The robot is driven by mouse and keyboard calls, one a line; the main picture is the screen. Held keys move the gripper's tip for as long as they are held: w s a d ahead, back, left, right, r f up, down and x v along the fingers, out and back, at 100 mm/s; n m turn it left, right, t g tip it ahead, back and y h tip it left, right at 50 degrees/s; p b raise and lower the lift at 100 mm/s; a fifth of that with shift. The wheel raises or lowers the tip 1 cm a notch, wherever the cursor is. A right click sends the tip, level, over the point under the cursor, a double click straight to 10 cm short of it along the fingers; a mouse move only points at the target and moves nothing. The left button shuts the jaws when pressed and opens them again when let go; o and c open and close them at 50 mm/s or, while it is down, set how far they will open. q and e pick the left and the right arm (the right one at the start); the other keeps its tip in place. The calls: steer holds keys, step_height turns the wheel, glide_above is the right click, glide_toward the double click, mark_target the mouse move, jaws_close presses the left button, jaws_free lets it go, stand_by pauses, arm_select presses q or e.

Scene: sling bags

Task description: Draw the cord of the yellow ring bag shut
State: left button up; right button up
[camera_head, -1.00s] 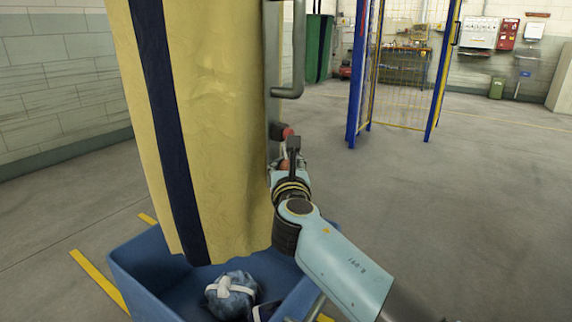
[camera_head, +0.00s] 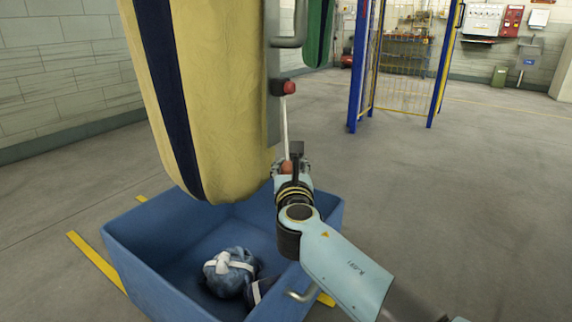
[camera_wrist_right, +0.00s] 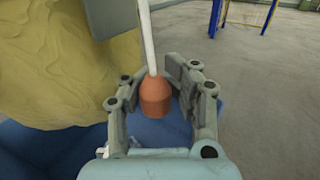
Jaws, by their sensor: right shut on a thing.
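The yellow bag (camera_head: 215,100) with a navy stripe hangs at left centre in the head view, its lower end rounded inward above a blue bin. It also fills the left of the right wrist view (camera_wrist_right: 50,70). A red piece (camera_head: 284,88) sits on the bag's grey side bar. A pale cord (camera_head: 285,122) runs down from it to an orange-brown knob (camera_wrist_right: 155,98). My right gripper (camera_head: 291,165) is shut on this knob, beside the bag's lower right edge. The bag's underside is hidden. My left gripper is not in view.
The blue bin (camera_head: 160,275) stands under the bag, with a blue bundle with white bands (camera_head: 230,272) inside. A grey handle (camera_head: 288,40) sticks out from the side bar. A green bag (camera_head: 317,35) hangs behind. Floor at right is clear.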

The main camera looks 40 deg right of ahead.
steer(key=o, duration=0.7)
steer(key=shift+s+d+f, duration=0.25)
steer(key=shift+s+f, duration=0.1)
steer(key=shift+o, duration=0.4)
steer(key=shift+w+r, duration=0.1)
steer(key=shift+r, duration=0.1)
steer(key=shift+a, duration=0.15)
steer(key=shift+s+a, duration=0.2)
steer(key=shift+s, duration=0.15)
steer(key=v, duration=0.6)
steer(key=shift+s, duration=0.3)
steer(key=shift+a, duration=0.1)
